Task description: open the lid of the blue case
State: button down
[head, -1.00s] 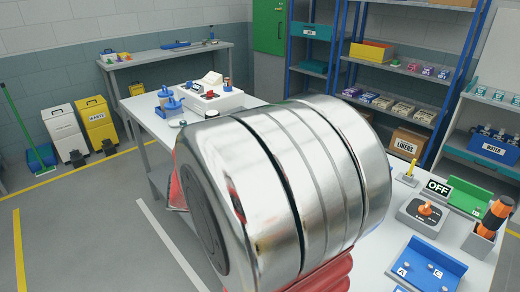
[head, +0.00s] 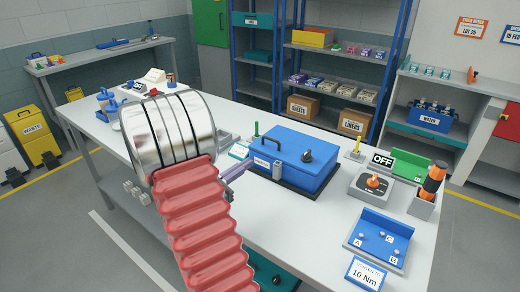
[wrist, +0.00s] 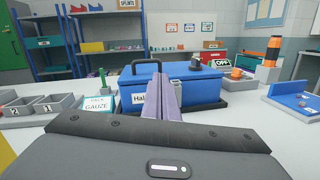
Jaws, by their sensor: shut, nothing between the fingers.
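The blue case (head: 310,178) sits on a dark mat on the white bench, with its lid (head: 290,140) down. A black handle (head: 268,142) and a dark knob (head: 307,155) are on top, and a grey latch-like part (head: 264,177) is on the front. My gripper (head: 245,165) has purple fingers, which are together and empty, just in front of the left part of the case. In the wrist view the gripper (wrist: 158,78) overlaps the front of the case (wrist: 207,93) and hides part of its label. I cannot tell whether the fingertips touch it.
A Gauze card (wrist: 98,104) and grey bins (wrist: 22,108) stand left of the case. To its right are a yellow post (head: 356,150), a grey box with an orange knob (head: 374,184), an OFF sign (head: 382,160) and a blue tray (head: 378,240). The bench front is mostly clear.

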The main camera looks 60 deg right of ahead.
aim_at(261, 148)
jog(key=w+d+f+n+t+h, duration=0.1)
jog(key=w+d+f+n+t, duration=0.1)
jog(key=d+f+n, duration=0.1)
jog(key=shift+w+d+n+h, duration=0.1)
jog(key=shift+w+n+h, duration=0.05)
jog(key=shift+n+h, duration=0.2)
jog(key=x, duration=1)
dwell(0.4)
jog(key=shift+w+r, duration=0.1)
jog(key=shift+w+r, duration=0.15)
